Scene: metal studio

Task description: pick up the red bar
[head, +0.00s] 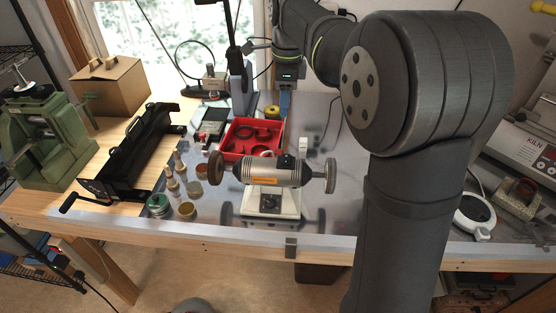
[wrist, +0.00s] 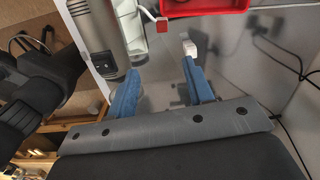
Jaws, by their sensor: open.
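A small red piece with a square face (wrist: 162,25) shows in the wrist view, between the bench grinder and the red tray. It is the only small red thing there that could be the red bar; its length cannot be made out. I cannot pick it out in the head view. My gripper (wrist: 158,78) is open, with two blue fingers apart and nothing visible between them. The red piece lies beyond the fingertips, apart from them. In the head view my gripper (head: 285,102) hangs at the back of the bench, behind the red tray.
The bench grinder (head: 272,172) stands in front of the red tray (head: 226,146). A white block (head: 303,144) stands behind the grinder and also shows by the right finger in the wrist view (wrist: 190,48). Small jars (head: 187,210) stand left.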

